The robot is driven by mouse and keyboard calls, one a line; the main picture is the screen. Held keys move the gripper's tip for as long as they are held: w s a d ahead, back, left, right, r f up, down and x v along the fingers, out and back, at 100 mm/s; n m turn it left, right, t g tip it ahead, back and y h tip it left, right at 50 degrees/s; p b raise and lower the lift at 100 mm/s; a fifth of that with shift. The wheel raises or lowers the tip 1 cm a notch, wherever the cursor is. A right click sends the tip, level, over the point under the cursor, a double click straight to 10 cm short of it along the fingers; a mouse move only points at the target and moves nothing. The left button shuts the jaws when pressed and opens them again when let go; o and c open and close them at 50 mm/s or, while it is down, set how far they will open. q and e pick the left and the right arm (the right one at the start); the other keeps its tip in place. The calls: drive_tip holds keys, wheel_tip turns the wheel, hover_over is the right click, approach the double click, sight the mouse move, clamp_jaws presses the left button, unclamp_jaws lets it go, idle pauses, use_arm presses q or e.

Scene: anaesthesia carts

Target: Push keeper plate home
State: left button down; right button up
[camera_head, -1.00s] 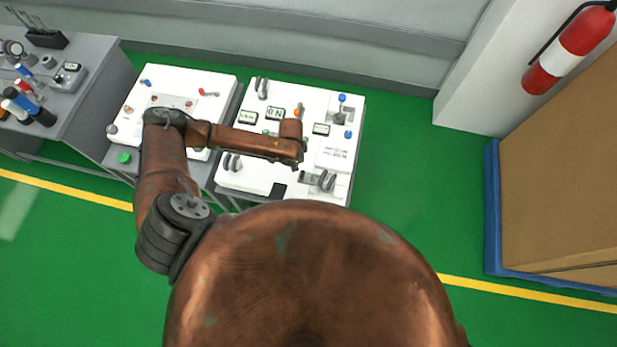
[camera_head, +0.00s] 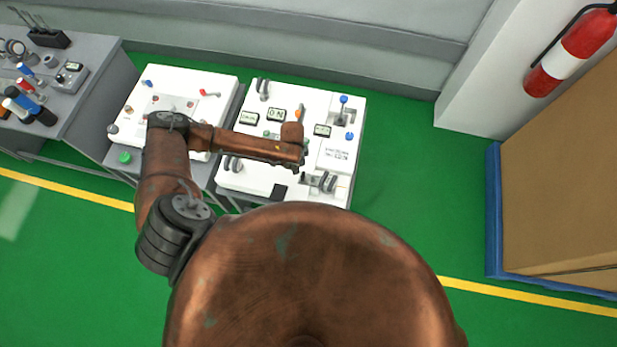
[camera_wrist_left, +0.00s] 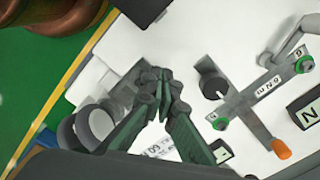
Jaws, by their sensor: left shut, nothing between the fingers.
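The white cart panel (camera_head: 262,181) lies under my left arm. I cannot tell which part is the keeper plate. My left gripper (camera_wrist_left: 160,86) is shut and empty, its tips above the panel, left of the bracket and near two grey rings (camera_wrist_left: 92,124). Whether the tips touch anything is unclear. In the head view my copper arm hides the left gripper and part of the panel. My right gripper is not in view.
A second white panel (camera_head: 206,83) stands to the left, and a grey cart (camera_head: 88,92) with bottles is farther left. A blue-topped lever (camera_head: 343,99) and grey clamps (camera_head: 321,182) rise from the panel. Green floor (camera_head: 405,190) to the right is clear, before cardboard boxes (camera_head: 560,180).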

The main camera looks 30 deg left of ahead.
sight(304, 175)
use_arm(q)
drive_tip(key=shift+f, duration=0.1)
idle(0.6)
drive_tip(key=shift+f+b, duration=0.8)
drive_tip(key=shift+f, duration=1.4)
drive_tip(key=shift+d, duration=0.3)
drive_tip(key=shift+w+d+p, duration=0.25)
drive_tip(key=shift+d+p, duration=0.05)
drive_tip(key=shift+d, duration=0.45)
drive_tip(key=shift+w+d, duration=0.15)
drive_tip(key=shift+d, duration=0.5)
drive_tip(key=shift+w+d, duration=0.1)
drive_tip(key=shift+d, duration=0.3)
drive_tip(key=shift+d+p, duration=0.2)
drive_tip(key=shift+p, duration=0.1)
drive_tip(key=shift+a, duration=0.25)
drive_tip(key=shift+a+p, duration=0.4)
drive_tip(key=shift+p, duration=0.1)
